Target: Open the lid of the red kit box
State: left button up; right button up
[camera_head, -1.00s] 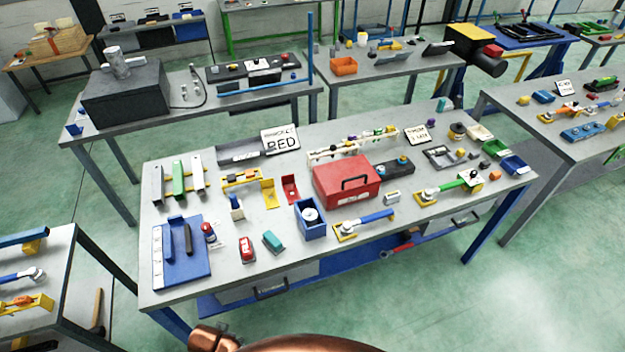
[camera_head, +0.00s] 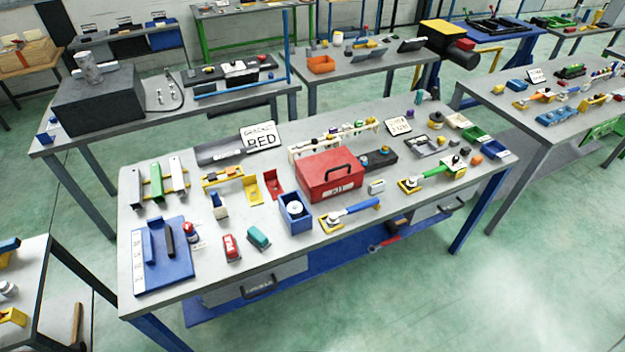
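The red kit box (camera_head: 330,176) sits on the middle of the grey workbench (camera_head: 300,248). Neither of my grippers shows in the head view, so nothing touches the box.
A blue bin (camera_head: 295,214) stands at the box's left front, and a blue-handled clamp (camera_head: 350,213) lies in front. A dark block with buttons (camera_head: 379,160) is close on the right. A blue tray (camera_head: 165,262) lies at the left. The bench's front edge is partly clear.

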aim_at(327, 167)
jog(key=u, duration=0.5)
jog(key=k, duration=1.15)
jog(key=z, duration=0.15)
jog(key=i, duration=0.55)
jog(key=z, duration=0.85)
jog(key=i, duration=1.4)
jog(key=u, duration=0.75)
